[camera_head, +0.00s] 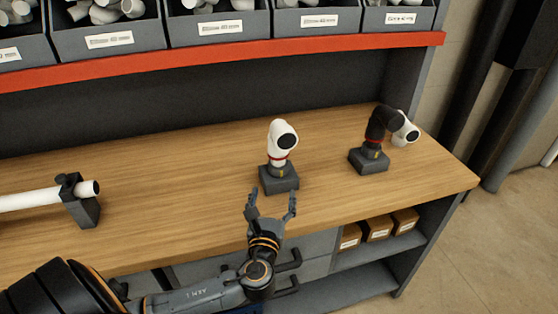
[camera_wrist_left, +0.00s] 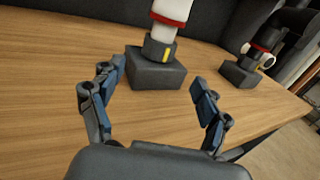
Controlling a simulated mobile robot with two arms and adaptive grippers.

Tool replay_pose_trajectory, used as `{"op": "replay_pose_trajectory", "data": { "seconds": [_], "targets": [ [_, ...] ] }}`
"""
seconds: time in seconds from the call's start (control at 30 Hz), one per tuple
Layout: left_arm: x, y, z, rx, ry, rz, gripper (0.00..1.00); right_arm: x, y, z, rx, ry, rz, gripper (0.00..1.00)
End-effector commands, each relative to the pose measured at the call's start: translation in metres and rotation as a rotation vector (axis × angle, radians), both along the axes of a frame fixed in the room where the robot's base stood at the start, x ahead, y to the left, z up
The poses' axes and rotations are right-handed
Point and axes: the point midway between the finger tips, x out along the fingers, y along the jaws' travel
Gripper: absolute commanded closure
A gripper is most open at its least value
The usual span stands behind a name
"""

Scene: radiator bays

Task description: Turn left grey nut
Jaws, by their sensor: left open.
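The left fitting (camera_head: 281,136) is white with a red ring and stands upright on a dark block (camera_head: 279,181). Its dark grey nut (camera_head: 277,169), with a yellow stripe, sits just above the block. In the left wrist view the nut (camera_wrist_left: 159,50) and block (camera_wrist_left: 155,73) are straight ahead. My left gripper (camera_head: 272,192) is open and empty, in front of the block on the near side. In the left wrist view its fingers (camera_wrist_left: 158,72) are spread on either side of the block, apart from the nut. My right gripper is not in view.
A second fitting (camera_head: 384,122), black with a white end, stands on another dark block (camera_head: 369,161) to the right. A white pipe (camera_head: 30,200) lies in a dark holder (camera_head: 77,205) at the left. A red shelf edge (camera_head: 220,58) with bins runs above the wooden bench (camera_head: 180,190).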

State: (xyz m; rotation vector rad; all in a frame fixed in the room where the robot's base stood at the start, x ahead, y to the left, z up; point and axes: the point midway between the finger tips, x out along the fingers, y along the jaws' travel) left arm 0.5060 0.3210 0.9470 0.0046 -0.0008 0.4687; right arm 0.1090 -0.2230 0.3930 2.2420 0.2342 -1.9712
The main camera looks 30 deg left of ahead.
Motion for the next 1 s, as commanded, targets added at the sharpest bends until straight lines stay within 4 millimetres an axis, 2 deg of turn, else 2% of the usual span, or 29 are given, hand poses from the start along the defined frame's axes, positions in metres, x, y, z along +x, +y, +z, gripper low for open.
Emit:
{"op": "replay_pose_trajectory", "data": {
  "seconds": [0.1,0.23,0.37,0.6,0.8,1.0],
  "targets": [
    [0.021,0.012,0.003,0.002,-0.002,0.003,0.23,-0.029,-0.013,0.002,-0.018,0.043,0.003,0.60],
    [0.047,0.025,0.003,0.001,-0.003,0.005,0.23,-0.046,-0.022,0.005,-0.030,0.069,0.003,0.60],
    [0.071,0.037,0.003,0.000,-0.001,0.004,0.23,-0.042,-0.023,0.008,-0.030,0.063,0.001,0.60],
    [0.101,0.053,0.001,-0.004,0.000,0.002,0.23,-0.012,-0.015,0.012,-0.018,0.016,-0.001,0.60],
    [0.109,0.056,0.000,-0.004,0.001,0.001,0.23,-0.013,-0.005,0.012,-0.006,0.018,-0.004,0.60],
    [0.109,0.056,0.000,-0.005,0.001,0.001,0.23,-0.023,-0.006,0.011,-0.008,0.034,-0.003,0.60]
  ]
}}
